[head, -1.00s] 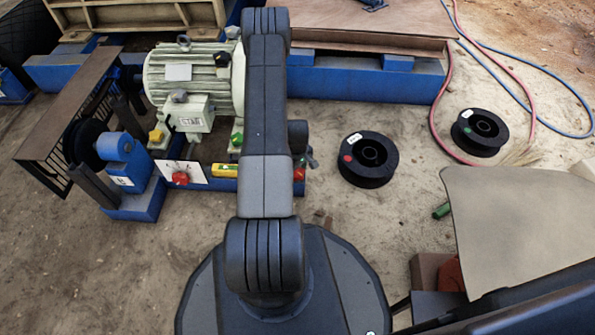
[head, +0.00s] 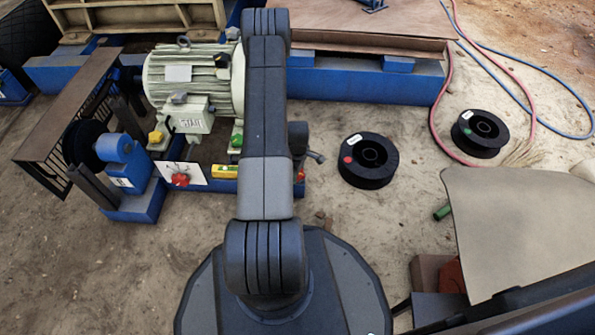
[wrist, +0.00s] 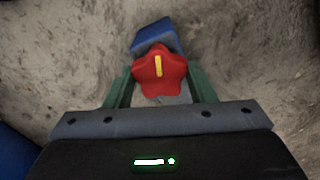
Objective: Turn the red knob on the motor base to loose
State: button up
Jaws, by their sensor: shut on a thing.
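A red star-shaped knob (wrist: 160,78) with a yellow pointer stripe fills the middle of the wrist view. The stripe runs nearly straight up and down in that picture. My gripper (wrist: 160,88) has its green fingers on the left and right sides of this knob and is shut on it. A little red of it shows beside my arm in the head view (head: 300,175), at the right end of the blue motor base (head: 224,187). My arm hides the fingertips in the head view. The pale motor (head: 196,78) stands on the base.
Another red knob (head: 180,180) sits on a white plate at the base's front. A yellow level (head: 225,171) lies nearby. Two black spools (head: 367,160) (head: 480,132) and red and blue hoses lie on the right. The ground in front of the base is mostly clear.

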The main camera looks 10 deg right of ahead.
jog(key=o, duration=1)
notch_tip(320, 180, up, 14)
jog(key=p, duration=0.5)
jog(key=shift+f, duration=0.15)
notch_tip(320, 180, down, 14)
jog(key=b, duration=0.5)
jog(key=shift+r, duration=0.25)
